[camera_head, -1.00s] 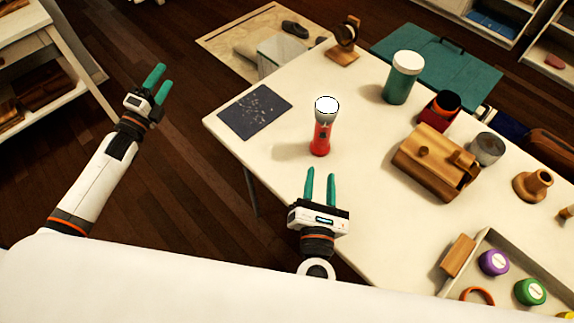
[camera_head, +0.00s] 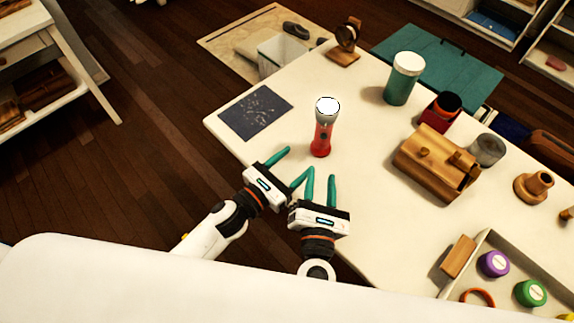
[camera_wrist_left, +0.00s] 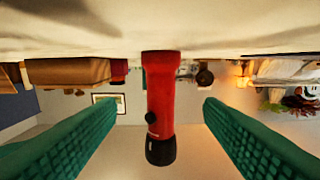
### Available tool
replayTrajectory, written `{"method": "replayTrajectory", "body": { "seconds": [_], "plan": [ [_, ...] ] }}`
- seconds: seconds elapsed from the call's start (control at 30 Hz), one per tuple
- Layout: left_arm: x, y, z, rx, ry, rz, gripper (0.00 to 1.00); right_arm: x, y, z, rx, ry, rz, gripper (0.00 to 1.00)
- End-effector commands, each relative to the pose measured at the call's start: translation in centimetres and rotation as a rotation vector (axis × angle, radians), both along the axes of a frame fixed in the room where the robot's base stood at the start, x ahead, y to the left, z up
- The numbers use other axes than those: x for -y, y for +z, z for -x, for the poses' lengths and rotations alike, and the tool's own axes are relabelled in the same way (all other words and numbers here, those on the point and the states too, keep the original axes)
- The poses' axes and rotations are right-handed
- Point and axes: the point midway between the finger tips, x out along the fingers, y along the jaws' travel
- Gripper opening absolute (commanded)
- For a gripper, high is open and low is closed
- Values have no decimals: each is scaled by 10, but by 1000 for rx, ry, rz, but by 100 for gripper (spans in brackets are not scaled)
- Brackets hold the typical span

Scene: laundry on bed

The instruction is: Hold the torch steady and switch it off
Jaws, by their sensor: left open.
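The torch (camera_head: 321,139) stands upright on the white table, its red body below a pale grey head with a bright white top. In the left wrist view the torch (camera_wrist_left: 160,95) appears upside down, in line with the gap between my left fingers. My left gripper (camera_head: 295,167) is open and empty at the table's near edge, pointing toward the torch, with a gap still in front of its fingertips. My right gripper (camera_head: 320,178) is open and empty, just right of the left one and nearer me than the torch. The two grippers are very close together.
A dark speckled mat (camera_head: 256,112) lies left of the torch. A green jar (camera_head: 402,78), a wooden box (camera_head: 436,163) and a tray (camera_head: 452,291) with coloured lids stand to the right. The table around the torch is clear.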

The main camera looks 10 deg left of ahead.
Motion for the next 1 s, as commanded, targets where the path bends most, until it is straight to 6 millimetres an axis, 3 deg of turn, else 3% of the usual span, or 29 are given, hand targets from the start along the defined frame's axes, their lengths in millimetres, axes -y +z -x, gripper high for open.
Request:
{"method": "replayTrajectory", "body": {
  "seconds": [0.5, 0.7, 1.0],
  "plan": [
    [51, 1, -75, -1, 1, 3, 62, 0, 0, 0, 0, 0, 0, 36],
    [59, 0, -87, -3, 1, 2, 62, 0, 0, 0, 0, 0, 0, 36],
    [60, 0, -88, -2, 1, 2, 62, 0, 0, 0, 0, 0, 0, 36]
  ]
}}
